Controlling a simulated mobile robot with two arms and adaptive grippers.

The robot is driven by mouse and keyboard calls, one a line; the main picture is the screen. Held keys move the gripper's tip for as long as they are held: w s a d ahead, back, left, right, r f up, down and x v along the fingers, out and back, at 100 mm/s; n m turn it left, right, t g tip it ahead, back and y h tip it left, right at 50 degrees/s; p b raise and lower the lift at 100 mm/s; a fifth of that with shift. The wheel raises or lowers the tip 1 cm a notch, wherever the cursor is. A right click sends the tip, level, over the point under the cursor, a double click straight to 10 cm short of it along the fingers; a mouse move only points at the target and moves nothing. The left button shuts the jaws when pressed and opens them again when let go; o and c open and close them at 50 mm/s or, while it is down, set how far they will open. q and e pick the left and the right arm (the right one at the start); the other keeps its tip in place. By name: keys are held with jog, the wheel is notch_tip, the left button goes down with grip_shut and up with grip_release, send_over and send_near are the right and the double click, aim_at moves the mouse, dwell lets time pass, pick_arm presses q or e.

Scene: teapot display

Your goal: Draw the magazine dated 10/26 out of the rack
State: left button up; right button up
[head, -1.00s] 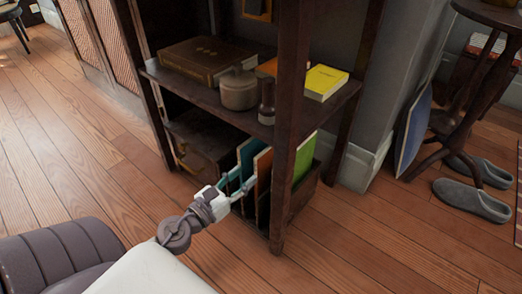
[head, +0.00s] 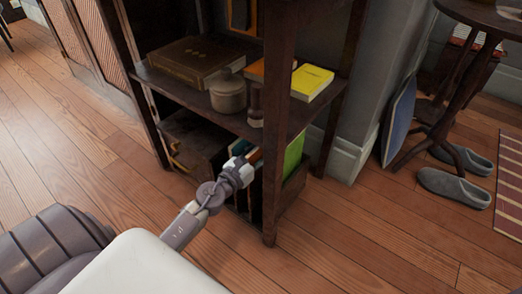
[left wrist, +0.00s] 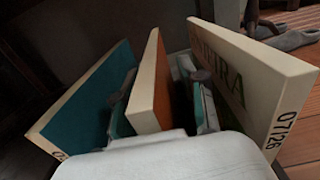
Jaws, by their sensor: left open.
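The wooden rack (head: 296,189) stands under the shelf and holds upright magazines. The left wrist view shows a teal magazine (left wrist: 88,108) at left, an orange one (left wrist: 161,88) in the middle and a pale-edged one (left wrist: 255,85) marked 07/26 at right. No 10/26 date is readable; the lower edges of the teal and orange ones are hidden by my gripper. My left gripper (left wrist: 162,88) is open, with one finger on each side of the orange magazine; contact is unclear. In the head view my left gripper (head: 244,163) reaches into the rack, near the green magazine (head: 293,154).
The shelf's front post (head: 277,130) stands close right of my gripper. Grey slippers (head: 455,187) lie at right.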

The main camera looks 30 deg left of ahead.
pick_arm(q)
grip_shut()
